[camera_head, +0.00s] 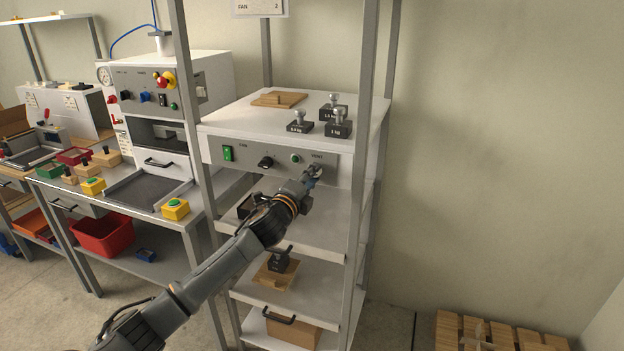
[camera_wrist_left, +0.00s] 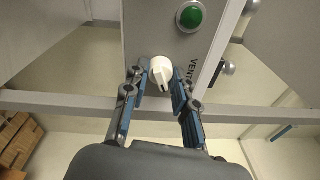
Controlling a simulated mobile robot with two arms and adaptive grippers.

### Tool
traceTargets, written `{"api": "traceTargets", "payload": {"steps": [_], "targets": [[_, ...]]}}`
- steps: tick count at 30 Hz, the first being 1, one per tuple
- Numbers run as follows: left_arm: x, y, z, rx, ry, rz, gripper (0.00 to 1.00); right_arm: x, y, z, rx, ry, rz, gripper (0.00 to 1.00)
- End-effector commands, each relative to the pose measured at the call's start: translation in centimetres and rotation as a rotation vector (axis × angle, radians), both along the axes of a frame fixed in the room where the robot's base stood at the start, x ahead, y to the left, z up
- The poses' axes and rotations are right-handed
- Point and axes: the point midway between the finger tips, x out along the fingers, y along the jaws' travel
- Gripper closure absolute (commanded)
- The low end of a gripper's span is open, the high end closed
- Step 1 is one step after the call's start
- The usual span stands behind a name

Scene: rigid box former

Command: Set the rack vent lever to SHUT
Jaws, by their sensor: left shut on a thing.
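The rack vent lever shows in the left wrist view as a white knob (camera_wrist_left: 161,72) on a grey panel, beside the printed word VENT. Its dark pointer mark faces toward my gripper. My left gripper (camera_wrist_left: 160,84) has its two blue-grey fingers on either side of the knob, closed on it. In the head view, my left gripper (camera_head: 313,173) reaches the right end of the rack's grey control panel (camera_head: 225,168), just below the VENT label, and mostly hides the lever. The SHUT marking cannot be read. My right gripper is not in view.
The panel also has a green switch (camera_head: 228,153), a black FAN knob (camera_head: 266,162) and a green button (camera_head: 296,157). Metal weights (camera_head: 338,128) and a wooden board (camera_head: 279,99) lie on the shelf above. A rack post (camera_head: 358,190) stands right of my gripper.

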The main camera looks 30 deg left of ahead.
Motion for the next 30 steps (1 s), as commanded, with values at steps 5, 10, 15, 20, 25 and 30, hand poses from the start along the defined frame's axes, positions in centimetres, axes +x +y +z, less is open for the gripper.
{"api": "traceTargets", "payload": {"steps": [5, 10, 15, 20, 25, 30], "targets": [[0.00, -0.05, -0.24, -0.165, -0.038, 0.001, 1.00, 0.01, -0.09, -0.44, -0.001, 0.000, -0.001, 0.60], [0.00, -0.06, -0.27, -0.325, -0.076, 0.002, 1.00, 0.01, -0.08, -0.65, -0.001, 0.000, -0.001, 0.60], [0.01, -0.11, -0.28, -0.481, -0.112, 0.001, 1.00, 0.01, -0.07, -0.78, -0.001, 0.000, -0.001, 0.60], [0.02, -0.14, -0.27, -0.630, -0.148, 0.002, 1.00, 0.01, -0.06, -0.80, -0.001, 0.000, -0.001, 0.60], [0.03, -0.19, -0.26, -0.782, -0.185, 0.002, 1.00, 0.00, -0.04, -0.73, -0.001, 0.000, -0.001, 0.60], [0.04, -0.22, -0.24, -0.914, -0.217, 0.001, 1.00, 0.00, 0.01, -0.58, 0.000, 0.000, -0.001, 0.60]]}}
